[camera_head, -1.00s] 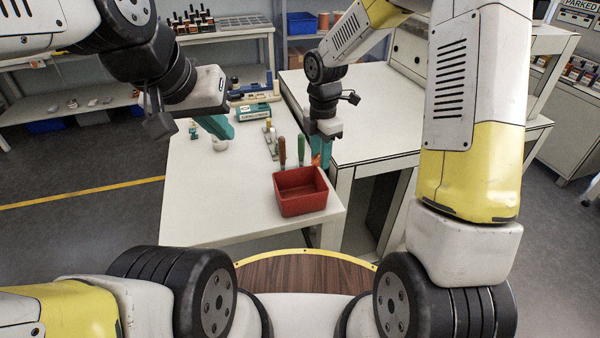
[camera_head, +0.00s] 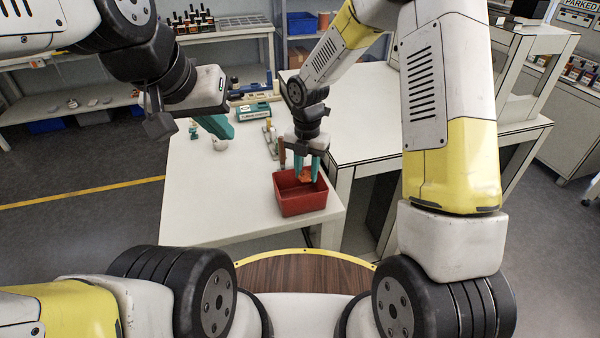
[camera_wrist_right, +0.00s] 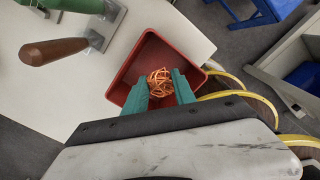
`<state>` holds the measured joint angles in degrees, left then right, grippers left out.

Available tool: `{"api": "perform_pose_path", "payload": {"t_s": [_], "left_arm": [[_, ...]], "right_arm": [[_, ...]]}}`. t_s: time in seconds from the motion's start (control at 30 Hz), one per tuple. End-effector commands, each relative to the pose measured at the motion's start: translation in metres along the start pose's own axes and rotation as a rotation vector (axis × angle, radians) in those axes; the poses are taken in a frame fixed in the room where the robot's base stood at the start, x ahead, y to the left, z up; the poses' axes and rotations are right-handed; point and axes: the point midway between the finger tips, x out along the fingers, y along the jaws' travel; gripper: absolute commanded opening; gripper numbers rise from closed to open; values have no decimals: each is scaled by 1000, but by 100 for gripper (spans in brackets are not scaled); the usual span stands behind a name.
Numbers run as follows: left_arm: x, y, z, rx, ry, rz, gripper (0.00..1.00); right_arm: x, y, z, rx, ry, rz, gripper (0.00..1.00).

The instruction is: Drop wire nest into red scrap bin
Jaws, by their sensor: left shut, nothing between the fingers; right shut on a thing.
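The red scrap bin (camera_head: 302,199) stands near the front right corner of the white table in the head view. It also shows in the right wrist view (camera_wrist_right: 128,72). The wire nest (camera_wrist_right: 160,84) is a tangle of orange wire. My right gripper (camera_head: 307,175) is shut on the wire nest (camera_head: 306,174) and holds it over the bin opening, fingers pointing down. In the right wrist view the nest sits between the teal fingertips (camera_wrist_right: 161,88), with the bin's inside behind it. My left gripper (camera_head: 222,130) is shut and empty above the table's left part.
A brown-handled tool (camera_wrist_right: 55,50) stands close behind the bin. The table's front left is clear.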

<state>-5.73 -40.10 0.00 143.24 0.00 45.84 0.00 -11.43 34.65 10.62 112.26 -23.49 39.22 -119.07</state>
Motion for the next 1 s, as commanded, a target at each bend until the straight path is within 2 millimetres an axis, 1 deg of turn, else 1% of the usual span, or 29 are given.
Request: {"api": "perform_pose_path", "payload": {"t_s": [0.1, 0.33, 0.37, 0.4, 0.47, 0.5, 0.77, 0.83, 0.93, 1.0], "left_arm": [[0, 0, 0, 0, 0, 0, 0], [0, 0, 0, 0, 0, 0, 0], [0, 0, 0, 0, 0, 0, 0], [0, 0, 0, 0, 0, 0, 0], [0, 0, 0, 0, 0, 0, 0], [0, 0, 0, 0, 0, 0, 0], [0, 0, 0, 0, 0, 0, 0], [0, 0, 0, 0, 0, 0, 0], [0, 0, 0, 0, 0, 0, 0], [0, 0, 0, 0, 0, 0, 0]], "right_arm": [[4, 0, 0, 1, 0, -1, 0], [4, 0, 0, 1, 0, 0, 0], [4, 0, 0, 1, 0, 0, 34], [4, 0, 0, 1, 0, 0, 41], [4, 0, 0, 2, 0, 0, 53], [4, 0, 0, 2, 0, 0, 57], [4, 0, 0, 2, 0, 0, 57], [1, 0, 0, 2, -1, 1, 57], [-10, 0, 1, 3, -2, 2, 57], [-22, 0, 2, 4, -3, 3, 57]]}}
